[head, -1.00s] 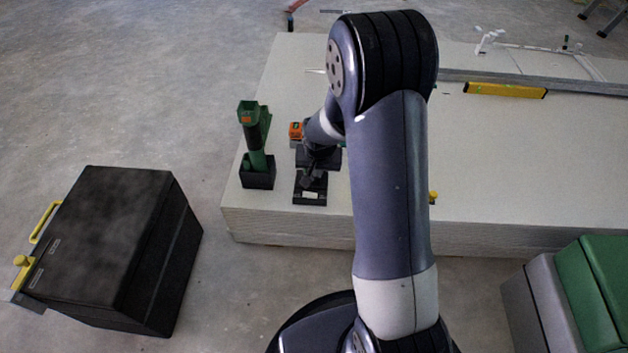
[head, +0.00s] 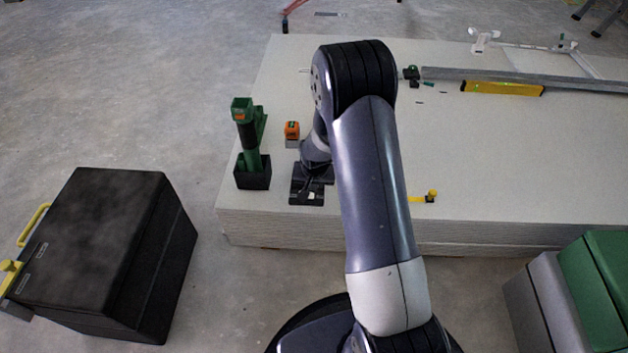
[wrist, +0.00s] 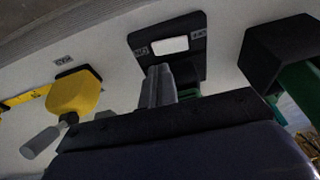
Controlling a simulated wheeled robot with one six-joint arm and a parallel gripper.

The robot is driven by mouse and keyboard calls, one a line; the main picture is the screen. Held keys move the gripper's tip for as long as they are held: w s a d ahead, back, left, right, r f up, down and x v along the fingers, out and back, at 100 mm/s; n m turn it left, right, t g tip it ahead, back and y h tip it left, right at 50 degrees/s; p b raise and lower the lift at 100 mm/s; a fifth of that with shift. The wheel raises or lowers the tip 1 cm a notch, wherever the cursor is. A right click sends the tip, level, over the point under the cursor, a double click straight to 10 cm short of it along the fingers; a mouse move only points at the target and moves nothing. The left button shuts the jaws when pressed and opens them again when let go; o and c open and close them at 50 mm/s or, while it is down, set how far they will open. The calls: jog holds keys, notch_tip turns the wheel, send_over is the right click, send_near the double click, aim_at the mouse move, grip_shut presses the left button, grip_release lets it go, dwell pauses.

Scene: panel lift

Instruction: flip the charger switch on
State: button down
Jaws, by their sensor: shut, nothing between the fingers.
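The charger (head: 306,198) is a flat black unit on the pale panel stack, near its front left edge. Its white switch (wrist: 170,45) sits in a black face with a small pale label on each side, too small to read. My gripper (wrist: 158,72) is shut and empty, with its fingertips just below the switch in the wrist view. I cannot tell whether they touch it. In the head view my gripper (head: 312,181) is over the charger, and my wrist hides part of the charger. Which way the switch is set is unclear.
A green tool in a black holder (head: 253,173) stands close left of the charger. An orange-topped item (head: 292,130) is behind it. A yellow tape measure (head: 431,196) lies to the right. A yellow level (head: 502,88) lies farther back. A black box (head: 100,240) stands on the floor.

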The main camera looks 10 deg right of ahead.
aim_at(311, 195)
jog(key=shift+a+f+b, duration=0.15)
jog(key=shift+f+b, duration=0.05)
jog(key=shift+f, duration=0.6)
jog(key=shift+a+f+b, duration=0.15)
jog(key=shift+f+b, duration=0.05)
jog(key=shift+f, duration=0.6)
jog(key=shift+f+b, duration=0.25)
jog(key=shift+b, duration=0.05)
jog(key=shift+w+a+r, duration=0.25)
jog(key=shift+a+r, duration=0.05)
jog(key=shift+a, duration=0.4)
jog(key=shift+r, duration=0.15)
